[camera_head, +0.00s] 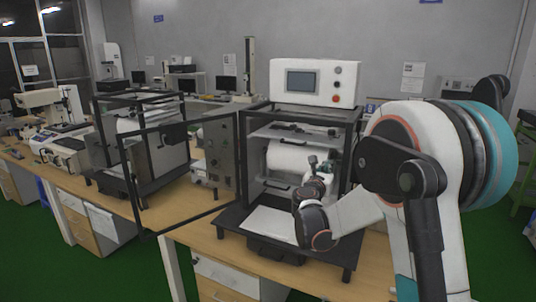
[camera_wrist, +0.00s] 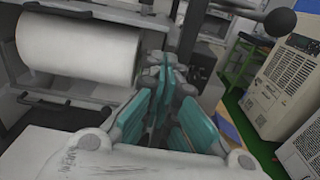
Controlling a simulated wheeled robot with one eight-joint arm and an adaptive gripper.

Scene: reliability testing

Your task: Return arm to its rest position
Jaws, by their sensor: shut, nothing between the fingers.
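My gripper (camera_head: 312,163) is small and partly hidden by its own wrist in the head view, in front of the open test machine (camera_head: 247,180). In the wrist view its teal-padded fingers (camera_wrist: 167,72) come together at the tips, with nothing between them. My arm reaches in from the right, bent, with the wrist low over the machine's front. The machine's white roll (camera_head: 287,158) lies just behind and left of the gripper; it also fills the upper left of the wrist view (camera_wrist: 82,50). Whether the gripper touches the machine is unclear.
A framed door (camera_head: 128,180) stands open at the machine's left. A white control box (camera_head: 315,82) with a screen sits on top. A white plate (camera_head: 268,224) lies at the front. Cabinets (camera_wrist: 287,85) and a green stool (camera_wrist: 240,65) stand right in the wrist view.

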